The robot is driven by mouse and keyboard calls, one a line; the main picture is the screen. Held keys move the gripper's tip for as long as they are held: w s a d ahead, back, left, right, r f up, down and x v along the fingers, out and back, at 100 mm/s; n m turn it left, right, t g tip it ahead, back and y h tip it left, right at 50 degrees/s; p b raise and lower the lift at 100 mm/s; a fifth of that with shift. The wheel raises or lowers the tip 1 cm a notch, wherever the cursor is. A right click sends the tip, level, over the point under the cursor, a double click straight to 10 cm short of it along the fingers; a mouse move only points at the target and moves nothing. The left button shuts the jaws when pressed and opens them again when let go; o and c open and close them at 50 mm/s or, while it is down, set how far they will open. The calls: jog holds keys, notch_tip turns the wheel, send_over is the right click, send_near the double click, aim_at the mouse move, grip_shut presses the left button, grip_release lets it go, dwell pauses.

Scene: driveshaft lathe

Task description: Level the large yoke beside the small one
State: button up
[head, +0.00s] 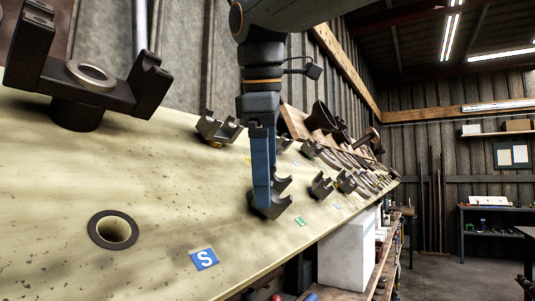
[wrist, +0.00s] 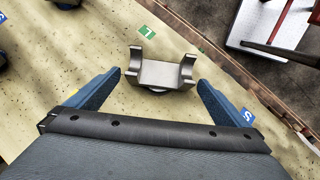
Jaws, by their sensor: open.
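A U-shaped metal yoke (wrist: 165,72) stands by the green L label (wrist: 147,33) in the wrist view. It also shows under my gripper in the head view (head: 272,207). My gripper (head: 262,200) is open and points down over it. In the wrist view the two blue fingers of my gripper (wrist: 158,95) lie on either side of the yoke, apart from it. Another dark yoke (head: 88,88) with a metal ring stands at the near left in the head view, beyond the blue S label (head: 204,259).
A dark-rimmed hole (head: 113,230) is in the pale speckled bench (head: 60,170). Another yoke (head: 218,129) stands behind my gripper, and several more (head: 321,185) stand farther along the bench. The bench's front edge runs close to the labels, with a white box (head: 347,252) below.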

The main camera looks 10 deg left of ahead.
jog(key=shift+x, duration=1.6)
jog(key=shift+r, duration=0.1)
jog(key=c, duration=2.1)
jog(key=shift+d+r+p, duration=0.1)
jog(key=shift+d+p, duration=0.05)
jog(key=shift+p, duration=0.4)
jog(key=shift+m+g+p, duration=0.4)
jog(key=shift+m+p, duration=0.1)
jog(key=shift+p, duration=0.75)
jog(key=shift+s+f+m+g+y+p, duration=0.15)
jog(key=shift+m+g+p, duration=0.8)
jog(key=shift+p, duration=1.25)
jog(key=shift+w+f+m+g+y+p, duration=0.1)
jog(key=shift+m+g+y+p, duration=0.15)
jog(key=shift+m+g+p, duration=1.35)
